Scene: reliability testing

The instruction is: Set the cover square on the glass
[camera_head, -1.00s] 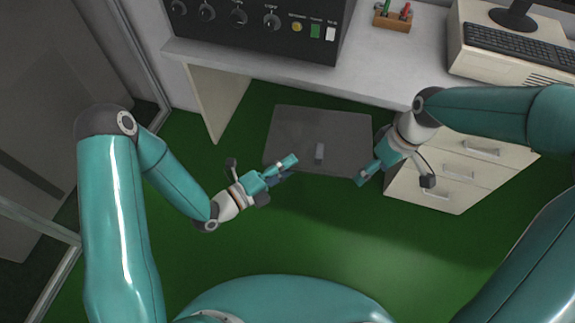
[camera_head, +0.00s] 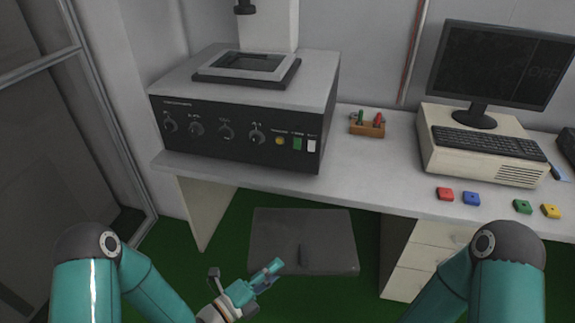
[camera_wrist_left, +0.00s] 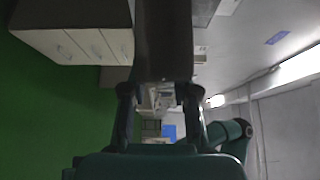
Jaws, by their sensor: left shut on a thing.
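The cover is a flat dark grey panel (camera_head: 325,228) with a small raised block on its face, low in the middle of the head view. My left gripper (camera_head: 270,272) is at its lower left edge. In the left wrist view a dark panel, the cover (camera_wrist_left: 163,45), stands between the fingers, and the gripper (camera_wrist_left: 158,100) is shut on it. The glass is bare. My right gripper is out of view.
The machine (camera_head: 235,135) stands on the white desk (camera_head: 375,185), whose front edge lies between cover and glass. A wooden block with pegs (camera_head: 368,128), a computer (camera_head: 480,150) and several coloured blocks stand to the right.

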